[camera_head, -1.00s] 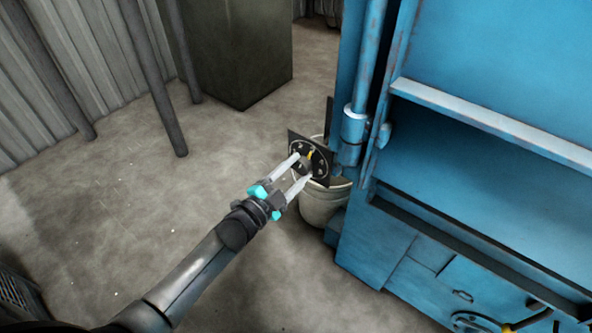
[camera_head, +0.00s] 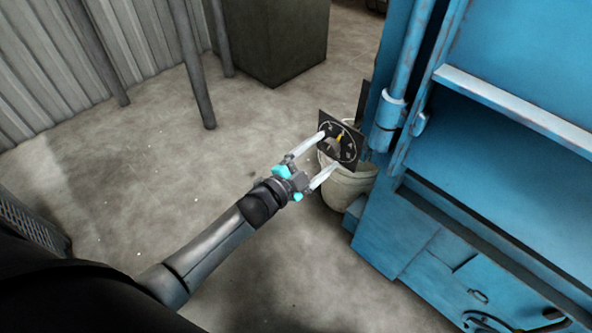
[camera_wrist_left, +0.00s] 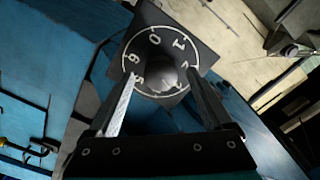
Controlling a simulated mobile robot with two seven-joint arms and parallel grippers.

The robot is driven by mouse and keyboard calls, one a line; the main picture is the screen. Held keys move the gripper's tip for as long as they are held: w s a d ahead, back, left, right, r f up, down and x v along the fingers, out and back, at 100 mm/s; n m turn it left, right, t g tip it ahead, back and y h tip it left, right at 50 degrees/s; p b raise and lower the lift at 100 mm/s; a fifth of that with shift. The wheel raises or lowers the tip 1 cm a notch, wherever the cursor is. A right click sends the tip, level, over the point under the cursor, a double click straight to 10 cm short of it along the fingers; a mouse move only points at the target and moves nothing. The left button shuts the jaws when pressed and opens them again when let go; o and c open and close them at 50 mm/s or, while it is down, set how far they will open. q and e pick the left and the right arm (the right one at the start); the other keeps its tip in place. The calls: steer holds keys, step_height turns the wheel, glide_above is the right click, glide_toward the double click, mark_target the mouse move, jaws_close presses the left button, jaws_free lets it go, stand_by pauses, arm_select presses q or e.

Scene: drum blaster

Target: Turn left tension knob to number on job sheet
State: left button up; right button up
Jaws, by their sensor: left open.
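The left tension knob's dark square dial plate (camera_head: 350,147) stands at the left side of the blue machine, with a white ring of numbers and a yellow mark. In the left wrist view the round grey knob (camera_wrist_left: 160,72) is at the plate's middle; 0 and 1 are readable near the top, other digits are tilted or partly hidden. My left gripper (camera_head: 328,149) is open, its two pale fingers spread in front of the dial. In the wrist view the fingers (camera_wrist_left: 160,82) lie either side of the knob, with a gap visible. No job sheet is recognisable. My right gripper is out of view.
The blue machine (camera_head: 400,230) fills the right side, with a vertical pipe (camera_head: 400,80) close beside the dial. A pale bucket (camera_head: 347,187) stands on the floor below. A dark green box (camera_head: 270,40) and grey posts stand behind.

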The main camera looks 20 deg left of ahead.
arm_select(q)
steer(key=p+v, duration=0.3)
steer(key=v, duration=1.1)
steer(key=shift+s, duration=0.2)
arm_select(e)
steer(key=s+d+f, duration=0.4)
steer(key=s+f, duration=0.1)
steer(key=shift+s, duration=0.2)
arm_select(q)
steer(key=shift+a, duration=0.1)
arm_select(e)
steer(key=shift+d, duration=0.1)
